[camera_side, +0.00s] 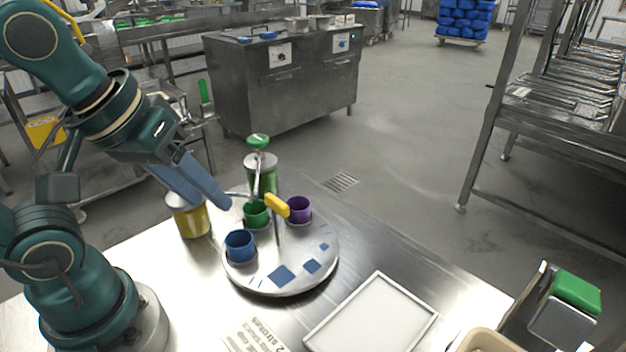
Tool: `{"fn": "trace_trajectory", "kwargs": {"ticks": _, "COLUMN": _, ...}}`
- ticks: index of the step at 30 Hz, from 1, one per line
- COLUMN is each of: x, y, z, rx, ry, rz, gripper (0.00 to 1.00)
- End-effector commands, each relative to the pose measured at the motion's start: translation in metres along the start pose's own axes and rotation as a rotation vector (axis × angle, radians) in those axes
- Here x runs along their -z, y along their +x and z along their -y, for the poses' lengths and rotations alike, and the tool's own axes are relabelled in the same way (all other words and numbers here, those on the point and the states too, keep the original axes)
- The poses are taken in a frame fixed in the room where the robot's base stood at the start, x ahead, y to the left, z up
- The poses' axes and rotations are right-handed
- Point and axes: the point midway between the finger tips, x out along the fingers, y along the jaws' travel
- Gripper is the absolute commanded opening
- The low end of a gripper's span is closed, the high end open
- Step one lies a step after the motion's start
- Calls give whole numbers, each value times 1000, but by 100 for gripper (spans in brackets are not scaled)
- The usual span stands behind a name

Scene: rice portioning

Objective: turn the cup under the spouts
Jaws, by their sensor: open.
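A round metal turntable (262,283) stands on the steel table. It carries a blue cup (239,247) at its left, a green cup (256,214) at the back and a purple cup (299,210) at the back right. A yellow handle (277,205) stands above it on a thin post. A canister with green contents (262,174) and a green knob (258,141) is behind the green cup; its spout is hard to make out. A yellow canister (192,219) stands at the left. My gripper (213,204), with blue fingers, is open and empty above and left of the green cup.
Blue square marks (281,276) lie on the front of the turntable. A white-grey tray (372,318) and a printed card (250,336) lie at the front. A green-topped block (577,291) is at the right. The table right of the turntable is clear.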

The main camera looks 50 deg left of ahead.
Motion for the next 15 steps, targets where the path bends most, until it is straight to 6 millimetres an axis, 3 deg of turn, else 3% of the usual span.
{"fn": "trace_trajectory", "kwargs": {"ticks": 8, "x": 47, "y": -4, "z": -19, "rx": 111, "ry": -630, "rz": 114, "gripper": 46}}
{"fn": "trace_trajectory", "kwargs": {"ticks": 15, "x": 82, "y": 23, "z": -31, "rx": 271, "ry": -1033, "rz": 188, "gripper": 46}}
